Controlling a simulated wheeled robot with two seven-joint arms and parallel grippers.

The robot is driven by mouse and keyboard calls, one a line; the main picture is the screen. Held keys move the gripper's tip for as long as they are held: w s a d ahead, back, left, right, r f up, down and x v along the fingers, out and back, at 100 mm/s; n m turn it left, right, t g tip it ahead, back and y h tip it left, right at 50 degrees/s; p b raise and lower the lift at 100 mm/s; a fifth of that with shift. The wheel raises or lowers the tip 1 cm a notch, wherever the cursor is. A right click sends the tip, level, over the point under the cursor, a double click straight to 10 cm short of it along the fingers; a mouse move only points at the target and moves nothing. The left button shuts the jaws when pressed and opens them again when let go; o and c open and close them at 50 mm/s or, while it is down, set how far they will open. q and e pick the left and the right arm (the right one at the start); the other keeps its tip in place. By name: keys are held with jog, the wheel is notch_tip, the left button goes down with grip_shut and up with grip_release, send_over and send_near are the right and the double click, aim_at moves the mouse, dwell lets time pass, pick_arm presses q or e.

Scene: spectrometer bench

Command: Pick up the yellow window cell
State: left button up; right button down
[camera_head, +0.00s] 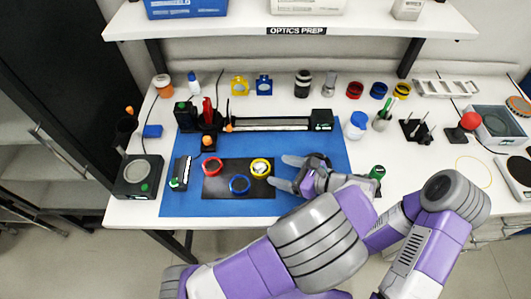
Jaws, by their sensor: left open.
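The yellow window cell (260,168), a yellow ring with a pale centre, lies on the black mat (240,208) near its right edge. My left gripper (286,173) is open just right of the yellow cell. Its two pale fingers point left toward the cell, and nothing shows between them. A red ring (213,167) and a blue ring (240,184) lie on the same mat, left of the yellow one. My right gripper does not show.
The black mat lies on a larger blue mat (300,207). A dark rail (270,124) stands behind. Red, blue and yellow pieces (402,90) stand at the back. A white and blue bottle (357,125) stands right of the blue mat. A shelf (230,25) overhangs the back.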

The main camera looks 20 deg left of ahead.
aim_at(258, 165)
pick_arm(q)
jog(key=x, duration=0.2)
jog(key=b+x, duration=0.1)
jog(key=x, duration=0.1)
jog(key=b+x, duration=0.1)
jog(key=x, duration=0.1)
jog(key=shift+s+a+f, duration=0.15)
jog(key=shift+s+f, duration=0.1)
jog(key=shift+f, duration=0.1)
jog(key=shift+w+a, duration=0.1)
jog(key=shift+a, duration=0.15)
jog(key=shift+c, duration=0.3)
jog(key=c, duration=0.8)
